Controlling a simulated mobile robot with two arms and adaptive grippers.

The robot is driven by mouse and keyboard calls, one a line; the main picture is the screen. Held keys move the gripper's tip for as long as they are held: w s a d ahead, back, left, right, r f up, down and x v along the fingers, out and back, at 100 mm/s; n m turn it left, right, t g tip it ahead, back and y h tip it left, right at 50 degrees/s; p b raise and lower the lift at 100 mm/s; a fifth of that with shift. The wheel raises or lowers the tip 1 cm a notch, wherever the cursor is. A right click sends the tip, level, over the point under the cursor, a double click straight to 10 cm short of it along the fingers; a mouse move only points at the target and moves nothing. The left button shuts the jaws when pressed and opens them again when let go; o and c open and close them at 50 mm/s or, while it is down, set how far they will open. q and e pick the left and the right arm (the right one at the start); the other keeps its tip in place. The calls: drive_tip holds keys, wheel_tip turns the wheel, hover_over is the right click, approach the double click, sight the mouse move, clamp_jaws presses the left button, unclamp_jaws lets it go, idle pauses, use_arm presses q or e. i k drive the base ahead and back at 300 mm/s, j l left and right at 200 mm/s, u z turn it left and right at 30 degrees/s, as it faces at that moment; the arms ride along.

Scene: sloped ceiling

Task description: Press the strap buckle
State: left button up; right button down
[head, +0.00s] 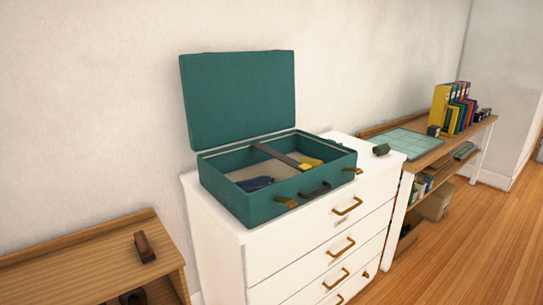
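A green suitcase (262,211) stands with its lid (240,100) raised on a white chest of drawers. A dark strap (278,154) runs across its open inside from the back toward the front. A yellow piece (310,163) lies at the strap's front end. It looks like the buckle, but it is too small to tell whether it is pressed or fastened. A dark blue item (255,184) lies in the left part of the case. Neither of my grippers is in view.
The case front has a dark handle (315,190) and brass-coloured latches (285,202). A wooden shelf unit (85,252) stands left; a desk with binders (452,106) stands right.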

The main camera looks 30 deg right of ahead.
sight(304, 167)
drive_tip(key=z, duration=1.25)
drive_tip(key=i+l+u, duration=0.15)
drive_tip(key=u, duration=0.2)
drive_tip(key=i+l+u, duration=0.1)
drive_tip(key=u, duration=0.25)
drive_tip(key=i+l+u, duration=0.1)
drive_tip(key=l+u, duration=0.25)
